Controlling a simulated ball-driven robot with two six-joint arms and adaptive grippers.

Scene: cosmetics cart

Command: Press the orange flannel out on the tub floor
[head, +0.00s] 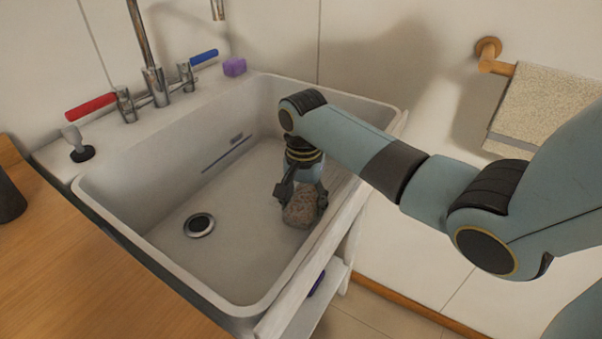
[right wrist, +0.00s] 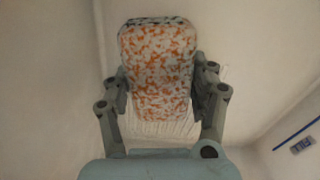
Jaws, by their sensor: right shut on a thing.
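The orange flannel (right wrist: 160,75) shows in the right wrist view as a folded, orange-and-white speckled pad between my right gripper's fingers (right wrist: 162,90). In the head view the same flannel (head: 300,209) looks grey-brown, low in the white tub (head: 245,225) near its right wall. My right gripper (head: 302,193) points down into the tub and is shut on the flannel. I cannot tell whether the flannel touches the tub floor. My left gripper is not in view.
A drain (head: 199,225) lies in the tub floor, left of the flannel. A tap (head: 155,85) with red (head: 90,107) and blue (head: 204,57) levers stands behind. A purple block (head: 234,66) sits on the back rim. A towel (head: 545,105) hangs at right. The left tub floor is clear.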

